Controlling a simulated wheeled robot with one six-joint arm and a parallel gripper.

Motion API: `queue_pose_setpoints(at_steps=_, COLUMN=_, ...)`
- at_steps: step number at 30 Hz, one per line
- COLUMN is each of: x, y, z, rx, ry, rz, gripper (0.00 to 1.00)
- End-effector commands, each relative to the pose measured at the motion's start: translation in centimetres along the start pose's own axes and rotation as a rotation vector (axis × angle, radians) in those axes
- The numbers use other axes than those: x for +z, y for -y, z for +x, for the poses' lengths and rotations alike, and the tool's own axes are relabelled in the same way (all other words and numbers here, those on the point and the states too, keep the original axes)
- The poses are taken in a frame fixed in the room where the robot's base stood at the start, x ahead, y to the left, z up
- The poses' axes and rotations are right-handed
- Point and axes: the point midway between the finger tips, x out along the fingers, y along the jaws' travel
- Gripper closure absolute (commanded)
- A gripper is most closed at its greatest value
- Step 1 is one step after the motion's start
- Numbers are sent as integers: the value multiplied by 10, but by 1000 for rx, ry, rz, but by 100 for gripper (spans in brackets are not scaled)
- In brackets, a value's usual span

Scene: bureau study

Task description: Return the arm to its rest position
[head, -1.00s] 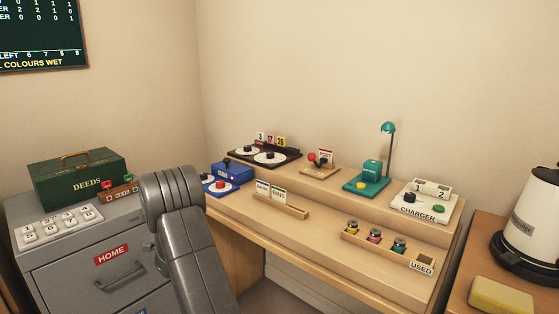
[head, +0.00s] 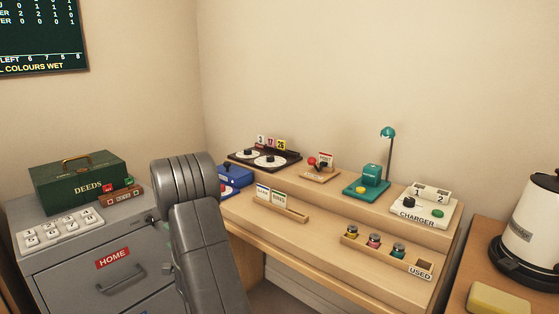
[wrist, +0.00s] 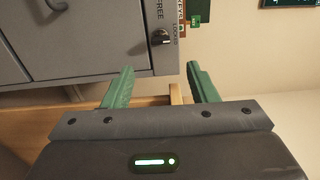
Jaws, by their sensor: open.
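My gripper (wrist: 160,88) shows in the wrist view with its two green fingers apart and nothing between them. The grey filing cabinet (wrist: 90,40) is beyond the fingers, with a lock knob (wrist: 160,37) marked FREE and LOCKED. In the head view my grey arm stands in front of the right side of the filing cabinet (head: 60,275) and the left end of the desk (head: 340,255).
A green deeds box (head: 78,178) and a white keypad (head: 60,228) sit on the cabinet. A kettle (head: 532,230) stands at right. The desk's front strip is clear.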

Motion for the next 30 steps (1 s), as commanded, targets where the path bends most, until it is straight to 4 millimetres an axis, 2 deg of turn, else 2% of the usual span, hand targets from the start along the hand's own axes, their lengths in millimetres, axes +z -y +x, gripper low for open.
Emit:
queue_pose_setpoints(at_steps=18, x=0, y=-1, z=112, rx=-2, ry=0, rz=0, gripper=47)
queue_pose_setpoints(at_steps=30, x=0, y=-2, z=111, rx=0, ry=-1, rz=-338, gripper=47)
